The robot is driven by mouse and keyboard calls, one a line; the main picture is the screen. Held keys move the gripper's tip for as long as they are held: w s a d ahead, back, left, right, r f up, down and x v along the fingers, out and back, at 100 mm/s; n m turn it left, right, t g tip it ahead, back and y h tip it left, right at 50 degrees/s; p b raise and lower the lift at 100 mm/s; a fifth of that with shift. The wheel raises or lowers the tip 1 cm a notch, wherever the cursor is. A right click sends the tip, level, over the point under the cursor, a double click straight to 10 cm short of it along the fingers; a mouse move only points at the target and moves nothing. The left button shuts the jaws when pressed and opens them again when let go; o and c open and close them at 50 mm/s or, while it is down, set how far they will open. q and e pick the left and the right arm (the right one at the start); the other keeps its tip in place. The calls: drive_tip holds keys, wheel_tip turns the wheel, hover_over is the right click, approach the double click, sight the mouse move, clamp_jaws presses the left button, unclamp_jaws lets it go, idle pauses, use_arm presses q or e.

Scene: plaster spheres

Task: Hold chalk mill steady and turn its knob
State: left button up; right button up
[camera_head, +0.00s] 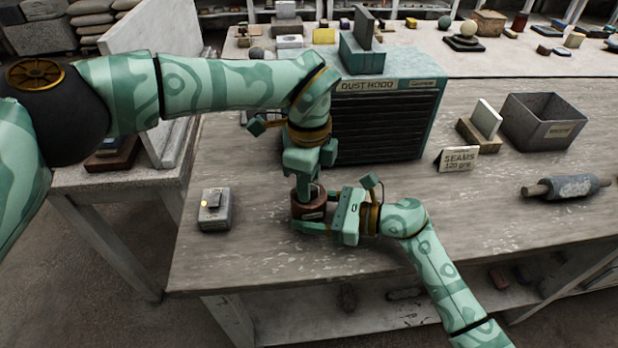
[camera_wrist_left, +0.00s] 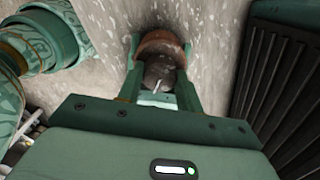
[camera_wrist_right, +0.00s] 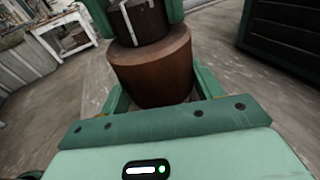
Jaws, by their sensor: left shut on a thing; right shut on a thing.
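The chalk mill has a reddish-brown round body (camera_head: 309,211) and stands upright on the table near its front edge. The body also shows in the right wrist view (camera_wrist_right: 155,70). A dark knob (camera_wrist_right: 142,22) with a pale line on it sits on top, and it shows in the left wrist view (camera_wrist_left: 160,76). My left gripper (camera_head: 308,190) comes from above and is shut on the knob. My right gripper (camera_head: 318,213) comes from the right and is shut on the mill's body, low down. The fingers hide parts of the mill.
A teal dust hood (camera_head: 385,120) with dark slats stands just behind the mill. A small grey box (camera_head: 214,212) sits to the left. A seams card (camera_head: 458,160), a grey bin (camera_head: 540,122) and a roller (camera_head: 568,187) lie to the right. The front strip of table is clear.

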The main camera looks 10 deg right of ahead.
use_arm(q)
drive_tip(key=m, duration=1.2)
drive_tip(key=shift+m, duration=0.4)
use_arm(e)
drive_tip(key=shift+f, duration=0.1)
use_arm(q)
drive_tip(key=m, duration=1.1)
drive_tip(key=shift+m, duration=0.4)
drive_tip(key=m, duration=1.1)
drive_tip(key=shift+w+m, duration=0.1)
drive_tip(key=shift+m, duration=0.3)
drive_tip(key=m, duration=1.1)
drive_tip(key=shift+m, duration=0.3)
